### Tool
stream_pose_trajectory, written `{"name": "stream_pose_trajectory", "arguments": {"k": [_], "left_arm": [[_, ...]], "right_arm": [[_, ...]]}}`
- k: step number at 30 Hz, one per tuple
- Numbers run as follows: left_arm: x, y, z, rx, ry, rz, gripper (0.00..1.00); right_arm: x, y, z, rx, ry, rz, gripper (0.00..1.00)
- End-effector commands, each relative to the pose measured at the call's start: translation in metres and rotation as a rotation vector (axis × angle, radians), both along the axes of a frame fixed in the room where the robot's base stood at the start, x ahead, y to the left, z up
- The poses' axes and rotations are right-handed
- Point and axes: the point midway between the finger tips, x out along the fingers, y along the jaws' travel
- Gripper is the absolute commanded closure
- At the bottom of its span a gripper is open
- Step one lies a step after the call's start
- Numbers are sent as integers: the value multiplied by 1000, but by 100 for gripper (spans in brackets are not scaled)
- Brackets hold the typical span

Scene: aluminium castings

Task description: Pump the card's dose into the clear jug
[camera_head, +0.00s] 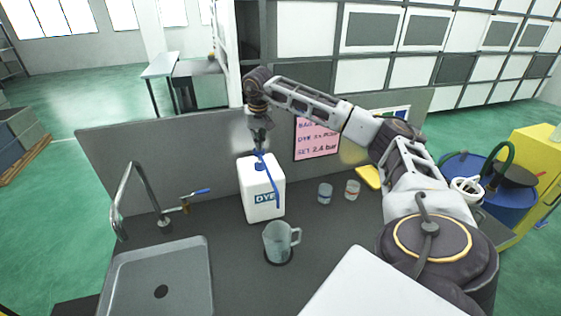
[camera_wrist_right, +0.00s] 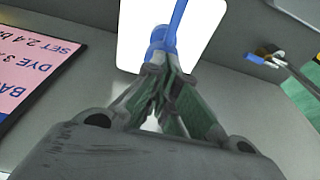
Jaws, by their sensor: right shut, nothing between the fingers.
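The white dye container (camera_head: 262,197) stands upright on the dark counter, labelled "DYE", with a blue pump (camera_head: 259,160) and spout on top. The clear jug (camera_head: 278,242) stands on a dark round spot in front of it, handle to the right. The pink card (camera_head: 316,138) leans at the back panel, with writing partly hidden by my arm. My right gripper (camera_head: 262,140) is directly above the pump head. In the right wrist view its fingers (camera_wrist_right: 162,85) are shut with nothing between them, close to the blue pump (camera_wrist_right: 158,45); contact cannot be told. My left gripper is not in view.
Two small clear cups (camera_head: 325,193) stand right of the container. A yellow item (camera_head: 368,177) lies behind them. A sink (camera_head: 160,285) with a tall faucet (camera_head: 128,195) and a blue-handled tap (camera_head: 195,195) is at left. A blue drum (camera_head: 465,180) stands at right.

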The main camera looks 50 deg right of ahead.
Motion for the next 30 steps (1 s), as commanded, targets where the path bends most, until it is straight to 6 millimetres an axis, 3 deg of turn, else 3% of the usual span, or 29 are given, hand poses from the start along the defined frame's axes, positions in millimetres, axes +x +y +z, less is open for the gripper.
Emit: {"name": "stream_pose_trajectory", "arguments": {"k": [30], "left_arm": [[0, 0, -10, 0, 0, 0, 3]], "right_arm": [[-1, 0, -23, 0, 4, 0, 100]]}}
